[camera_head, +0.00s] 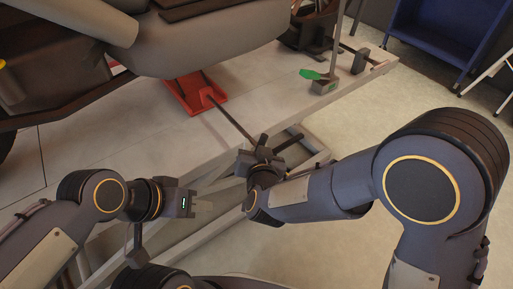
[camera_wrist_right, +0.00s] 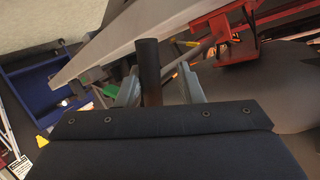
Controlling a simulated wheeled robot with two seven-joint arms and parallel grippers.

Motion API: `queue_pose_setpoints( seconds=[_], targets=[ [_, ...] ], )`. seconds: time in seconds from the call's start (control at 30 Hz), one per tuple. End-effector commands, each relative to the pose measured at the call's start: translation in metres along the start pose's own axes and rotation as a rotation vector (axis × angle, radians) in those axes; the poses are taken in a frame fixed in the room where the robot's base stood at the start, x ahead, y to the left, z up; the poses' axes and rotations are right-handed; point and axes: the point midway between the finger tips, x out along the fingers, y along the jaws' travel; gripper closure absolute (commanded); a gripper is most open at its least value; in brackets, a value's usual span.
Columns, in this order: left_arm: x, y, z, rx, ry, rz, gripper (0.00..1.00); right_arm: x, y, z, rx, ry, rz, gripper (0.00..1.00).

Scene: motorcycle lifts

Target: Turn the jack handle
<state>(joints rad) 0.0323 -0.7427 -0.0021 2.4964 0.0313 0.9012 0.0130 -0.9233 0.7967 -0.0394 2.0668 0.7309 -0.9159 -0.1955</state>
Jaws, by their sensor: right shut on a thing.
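The red jack (camera_head: 190,93) sits on the grey lift platform under the vehicle. Its thin dark handle rod (camera_head: 232,121) slopes down to the right, past the platform edge, to my right gripper (camera_head: 262,152). In the right wrist view, a dark cylindrical grip (camera_wrist_right: 149,68) stands between the fingers of my right gripper (camera_wrist_right: 158,88), which is shut on it. The red jack also shows there (camera_wrist_right: 222,52) at upper right. My left gripper (camera_head: 203,205) is at lower left of the rod, apart from it, with pale fingers pointing right. Its finger gap is unclear.
The lift platform (camera_head: 110,140) and its frame rail run diagonally below the vehicle (camera_head: 190,40). A post with a green-topped pedal (camera_head: 312,74) stands on the platform at upper right. A blue cabinet (camera_head: 435,30) is at the back right. The floor (camera_head: 345,125) right of the lift is clear.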

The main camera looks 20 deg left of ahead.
Motion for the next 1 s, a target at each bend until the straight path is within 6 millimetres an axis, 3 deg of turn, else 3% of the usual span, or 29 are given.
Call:
queue_pose_setpoints(
  seconds=[0.4,0.97,1.0],
  targets=[
    [0.0089,-0.0041,0.0045,0.0,0.0,0.0,0.64,0.0012,-0.0005,-0.0006,-0.157,0.114,0.015,0.89],
    [0.0094,-0.0043,0.0048,0.0,0.0,0.0,0.64,0.0014,-0.0005,-0.0022,-0.177,0.131,0.018,0.89],
    [0.0094,-0.0043,0.0048,0.0,0.0,0.0,0.64,0.0014,-0.0005,-0.0022,-0.177,0.131,0.018,0.63]
  ],
)
